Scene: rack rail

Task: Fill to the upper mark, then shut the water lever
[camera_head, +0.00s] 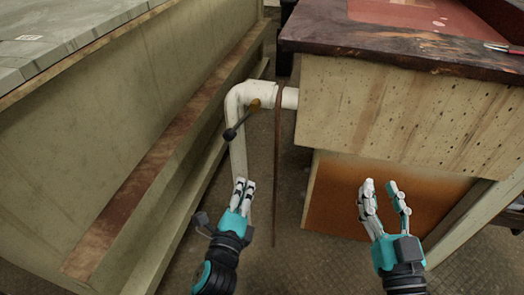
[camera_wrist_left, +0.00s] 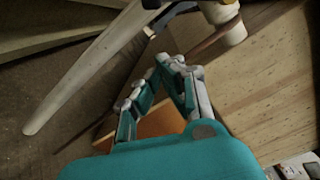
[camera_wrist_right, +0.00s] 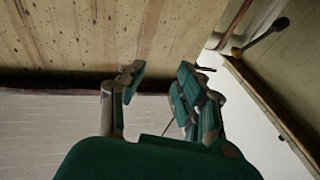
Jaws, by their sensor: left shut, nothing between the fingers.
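A dark-handled lever with a brass-coloured hub (camera_head: 242,119) sits on a white elbow pipe (camera_head: 235,104). Its handle slants down and left. The lever also shows in the right wrist view (camera_wrist_right: 262,37), and the pipe shows in the left wrist view (camera_wrist_left: 85,65). My left gripper (camera_head: 244,183) is shut and empty below the lever, in front of the pipe's lower end in the head view. My right gripper (camera_head: 381,187) is open and empty, right of the pipe, in front of an orange-brown panel (camera_head: 337,196). I make out no water and no fill mark.
A thin rusty rod (camera_head: 277,170) hangs beside the pipe. A long green-grey cabinet (camera_head: 130,130) stands left. A wooden bench with a dark top (camera_head: 400,52) stands right, with red-handled pliers (camera_head: 503,48) on its top. Floor shows between them.

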